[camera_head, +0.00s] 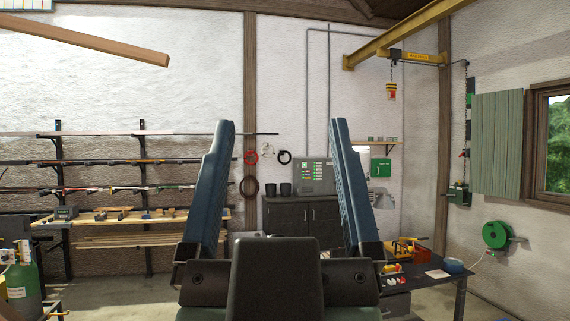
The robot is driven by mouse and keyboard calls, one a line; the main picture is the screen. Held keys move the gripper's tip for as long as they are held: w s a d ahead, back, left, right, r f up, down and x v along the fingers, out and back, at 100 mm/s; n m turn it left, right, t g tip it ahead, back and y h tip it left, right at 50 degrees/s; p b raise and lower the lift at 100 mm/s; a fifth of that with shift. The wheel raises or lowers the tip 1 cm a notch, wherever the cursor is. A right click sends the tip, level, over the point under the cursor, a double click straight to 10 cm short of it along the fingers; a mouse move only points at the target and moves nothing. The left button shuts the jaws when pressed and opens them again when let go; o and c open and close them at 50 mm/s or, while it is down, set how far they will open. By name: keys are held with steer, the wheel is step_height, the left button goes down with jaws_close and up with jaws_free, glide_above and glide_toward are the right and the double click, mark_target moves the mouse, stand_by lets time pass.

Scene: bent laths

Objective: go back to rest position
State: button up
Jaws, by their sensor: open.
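My gripper (280,124) is in the middle of the head view. Its two long blue fingers point up and stand wide apart. Nothing is between them but the view of the far wall, so it is open and empty. It is raised in front of the camera and touches nothing that I can see. The rest of my arm is mostly out of view below.
A wall rack (100,161) with long laths is at the left. A dark cabinet (300,216) stands at the back, a dark table (440,276) at the lower right. A yellow hoist beam (410,32) and a wooden beam (90,38) are overhead. A green gas cylinder (22,285) stands lower left.

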steer(key=shift+s+d+r+t, duration=0.15)
steer(key=shift+s+r+t, duration=0.15)
steer(key=shift+s+r, duration=0.15)
step_height(320, 180, down, 5)
steer(key=b, duration=0.5)
steer(key=shift+w+f, duration=0.1)
steer(key=shift+f, duration=0.05)
stand_by(0.3)
